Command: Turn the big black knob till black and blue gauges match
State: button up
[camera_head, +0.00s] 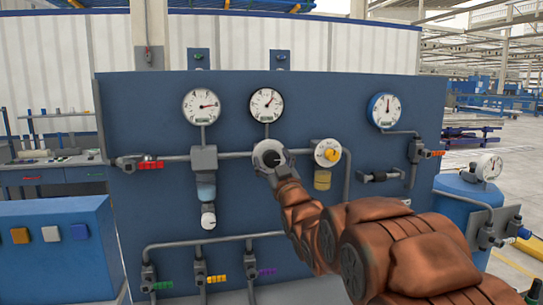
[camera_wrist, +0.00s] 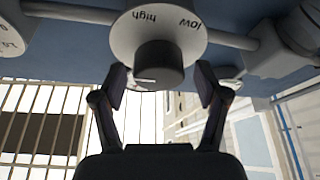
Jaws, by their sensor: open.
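The big black knob (camera_wrist: 158,62) sits on a white round dial (camera_wrist: 190,35) marked "low" and "high" in the wrist view. My gripper (camera_wrist: 161,78) is open, with one fingertip on each side of the knob's lower end and a visible gap on both sides.
A grey-rimmed gauge (camera_head: 201,106) hangs at the left, its needle pointing right. A yellow knob (camera_head: 331,154) on a white dial is close to the right of my gripper. Pipes and coloured valve handles (camera_head: 151,165) stick out from the blue panel (camera_head: 150,110).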

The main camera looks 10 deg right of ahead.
jog(key=shift+w+r, duration=0.25)
jog(key=shift+w, duration=0.1)
jog(key=shift+c, duration=0.3)
jog(key=c, duration=1.1)
jog(key=shift+f+n, duration=0.15)
jog(key=shift+n, duration=0.25)
jog(key=shift+f+n+g+y+b, duration=0.15)
jog(key=shift+n+g+y+b, duration=0.15)
jog(key=shift+n+y+b, duration=0.6)
jog(key=n+g+y, duration=0.1)
jog(key=n, duration=0.3)
jog(key=shift+n, duration=0.4)
jog(key=shift+a+n+g+y, duration=0.1)
jog(key=shift+n+g+y, duration=0.3)
jog(key=shift+n, duration=0.65)
jog(key=shift+a+n+g+y, duration=0.1)
jog(key=shift+n+g+y, duration=0.25)
jog(key=shift+n, duration=0.7)
